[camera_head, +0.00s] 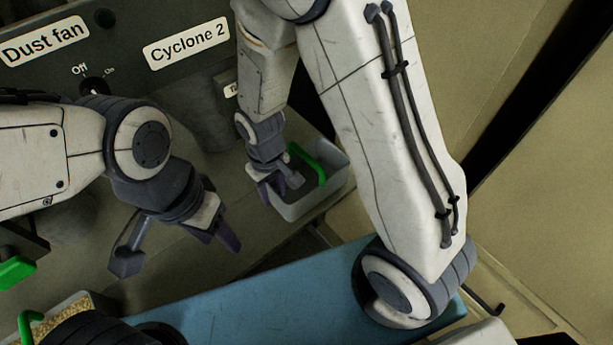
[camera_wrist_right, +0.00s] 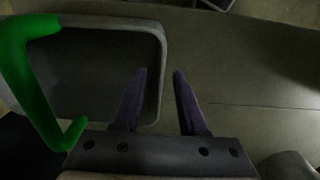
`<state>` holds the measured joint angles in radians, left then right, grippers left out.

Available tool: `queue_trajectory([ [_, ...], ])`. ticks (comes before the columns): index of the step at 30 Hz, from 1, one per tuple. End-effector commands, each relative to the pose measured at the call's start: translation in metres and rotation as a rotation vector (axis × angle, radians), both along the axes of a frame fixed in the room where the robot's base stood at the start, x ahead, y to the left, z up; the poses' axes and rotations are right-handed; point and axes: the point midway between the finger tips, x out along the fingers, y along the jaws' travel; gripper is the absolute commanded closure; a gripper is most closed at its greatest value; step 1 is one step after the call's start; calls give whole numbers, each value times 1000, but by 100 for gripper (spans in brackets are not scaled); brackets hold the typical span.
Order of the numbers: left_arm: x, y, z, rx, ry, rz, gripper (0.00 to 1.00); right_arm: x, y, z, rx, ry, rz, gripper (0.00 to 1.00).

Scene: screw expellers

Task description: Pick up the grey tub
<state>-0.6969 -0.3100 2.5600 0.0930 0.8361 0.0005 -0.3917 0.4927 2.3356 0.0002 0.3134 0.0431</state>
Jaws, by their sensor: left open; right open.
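The grey tub (camera_head: 333,187) with a green handle stands on the grey surface below the Cyclone 2 label. In the right wrist view the tub (camera_wrist_right: 163,45) is at the left, with its green handle (camera_wrist_right: 30,85) nearest the left edge. My right gripper (camera_head: 276,190) is open at the tub's left side. In the wrist view its two purple fingers (camera_wrist_right: 160,73) lie on either side of the tub's side wall; whether they touch it I cannot tell. My left gripper (camera_head: 178,250) is open and empty, left of the tub and apart from it.
A grey machine panel (camera_head: 130,75) with a knob (camera_head: 95,87) is behind. A grain-filled container (camera_head: 70,308) with a green handle is at the lower left. A blue surface (camera_head: 270,300) lies in front, largely bare. A beige wall stands at the right.

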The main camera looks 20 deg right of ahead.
Motion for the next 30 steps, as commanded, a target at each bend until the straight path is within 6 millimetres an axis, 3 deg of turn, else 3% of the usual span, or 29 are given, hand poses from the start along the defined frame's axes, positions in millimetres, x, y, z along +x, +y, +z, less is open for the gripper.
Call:
queue_trajectory([
  [6,0,0,2,0,0,0,50,-1,0,-25,-1,2,0,59],
  [14,0,0,2,0,0,0,50,0,0,-27,0,-1,0,59],
  [17,0,0,2,0,0,0,50,0,0,-27,0,-1,0,97],
  [18,0,0,2,0,0,0,50,0,0,-27,0,-1,0,100],
  [30,0,0,2,0,0,0,50,0,0,-26,0,0,0,100],
])
